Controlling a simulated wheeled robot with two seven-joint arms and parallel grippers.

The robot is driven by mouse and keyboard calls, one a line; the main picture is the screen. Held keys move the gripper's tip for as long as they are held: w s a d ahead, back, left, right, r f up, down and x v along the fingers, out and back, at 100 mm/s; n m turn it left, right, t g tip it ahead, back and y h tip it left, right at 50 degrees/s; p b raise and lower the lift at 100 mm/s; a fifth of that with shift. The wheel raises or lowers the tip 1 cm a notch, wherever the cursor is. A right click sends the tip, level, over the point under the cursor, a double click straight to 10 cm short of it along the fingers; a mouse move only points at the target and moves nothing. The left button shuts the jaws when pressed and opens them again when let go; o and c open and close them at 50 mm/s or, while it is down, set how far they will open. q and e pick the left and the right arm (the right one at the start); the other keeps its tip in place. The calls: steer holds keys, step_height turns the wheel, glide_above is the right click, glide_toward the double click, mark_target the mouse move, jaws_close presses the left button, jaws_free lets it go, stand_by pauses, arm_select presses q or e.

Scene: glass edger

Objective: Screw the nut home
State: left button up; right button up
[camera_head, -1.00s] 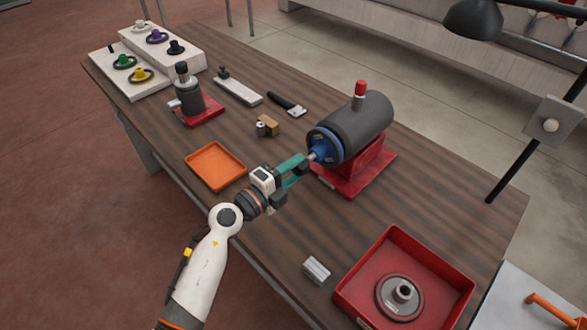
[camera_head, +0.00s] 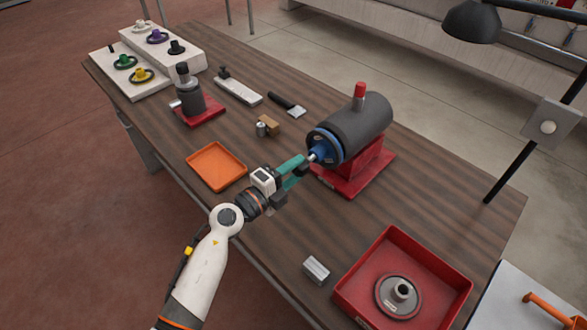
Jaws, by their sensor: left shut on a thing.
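A dark grey motor-like spindle unit (camera_head: 362,127) with a blue front flange (camera_head: 324,147) sits on a red base (camera_head: 362,170). A light metal shaft end or nut (camera_head: 313,156) shows at the front of the flange. My left gripper (camera_head: 304,165) has teal fingers and reaches the front of the spindle from the lower left. Its fingers are shut on the small part at the spindle's end, which they mostly hide. I cannot tell how far the nut sits on the thread. My right gripper is not in view.
An orange tray (camera_head: 216,180) lies left of my arm, empty. A red tray (camera_head: 447,284) with a grey wheel (camera_head: 398,295) stands front right, beside a metal block (camera_head: 316,270). Behind are a small brown block (camera_head: 269,126), a hammer-like tool (camera_head: 287,104) and a dark cylinder fixture (camera_head: 188,99).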

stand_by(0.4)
arm_select(q)
steer(key=shift+p, duration=0.3)
steer(key=shift+x, duration=1.4)
